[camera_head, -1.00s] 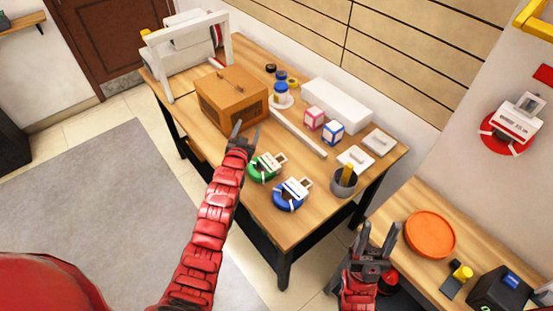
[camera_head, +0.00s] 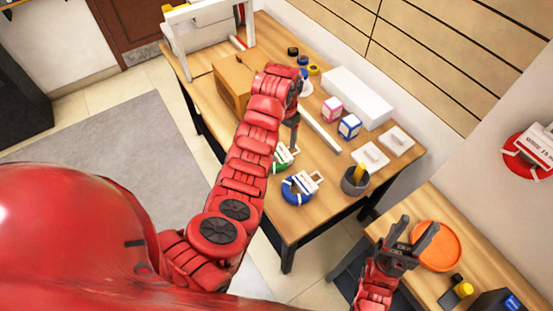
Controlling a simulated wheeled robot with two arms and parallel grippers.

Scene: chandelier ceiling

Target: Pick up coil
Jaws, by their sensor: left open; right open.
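A blue coil (camera_head: 294,191) with a white tag lies on the wooden table near its front edge. A green coil (camera_head: 281,166) with a white tag lies just behind it and is partly hidden by my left arm. A red coil (camera_head: 522,158) with a white label is on the wall at the right. My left gripper (camera_head: 291,142) points down over the table close to the green coil; the arm hides much of it, and contact cannot be told. My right gripper (camera_head: 413,231) is open and empty beside the orange plate.
The wooden table (camera_head: 265,217) also holds a cardboard box (camera_head: 232,82), a long white box (camera_head: 357,97), two small cubes, white dishes and a grey cup (camera_head: 354,181). An orange plate (camera_head: 438,246) lies on the lower right bench.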

